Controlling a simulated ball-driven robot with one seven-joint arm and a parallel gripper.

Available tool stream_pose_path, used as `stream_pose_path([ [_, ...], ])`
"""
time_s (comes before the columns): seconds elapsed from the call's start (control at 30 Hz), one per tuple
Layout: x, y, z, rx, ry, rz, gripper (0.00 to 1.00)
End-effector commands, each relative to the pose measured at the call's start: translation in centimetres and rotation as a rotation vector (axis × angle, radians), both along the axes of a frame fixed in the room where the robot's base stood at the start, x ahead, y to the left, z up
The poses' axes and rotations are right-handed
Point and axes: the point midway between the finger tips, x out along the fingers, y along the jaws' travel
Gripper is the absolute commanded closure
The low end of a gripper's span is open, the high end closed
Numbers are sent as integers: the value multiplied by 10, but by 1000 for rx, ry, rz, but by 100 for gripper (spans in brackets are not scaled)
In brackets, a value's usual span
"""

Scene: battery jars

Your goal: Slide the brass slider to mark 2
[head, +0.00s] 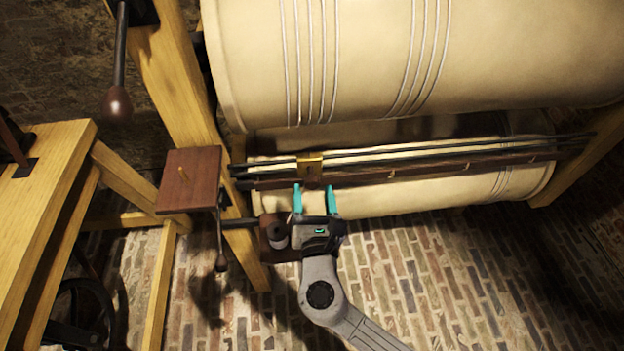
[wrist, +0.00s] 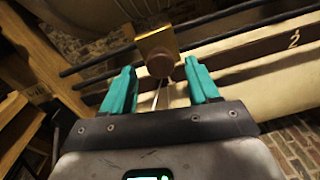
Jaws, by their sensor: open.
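The brass slider (head: 309,167) sits on a pair of dark rods (head: 400,152) near their left end. In the wrist view the brass slider (wrist: 156,40) shows a round dark knob (wrist: 160,65) on its front. My gripper (head: 315,190) has teal fingers and is open just below and in front of the slider. In the wrist view my gripper (wrist: 160,85) has its fingertips either side of the knob, with gaps showing; I cannot tell how deep the knob lies between them. The mark 2 (wrist: 294,39) is on the dark scale board, to the right of the slider.
Large cream rollers (head: 400,60) lie above and behind the rods. A wooden post (head: 180,80) with a dark square block (head: 188,180) stands left. A dark round part (head: 277,236) is close left of my gripper. The rods are clear to the slider's right.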

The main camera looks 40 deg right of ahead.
Motion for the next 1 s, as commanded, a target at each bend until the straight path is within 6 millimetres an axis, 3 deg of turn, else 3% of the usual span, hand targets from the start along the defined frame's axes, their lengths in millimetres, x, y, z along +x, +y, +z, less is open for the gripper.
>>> stream_pose_path([
  [0.3, 29, -24, 0, 1, 0, -2, 40],
  [0.67, 31, -26, 0, 2, 0, -1, 41],
  [1.0, 31, -26, 0, 2, 0, -2, 73],
])
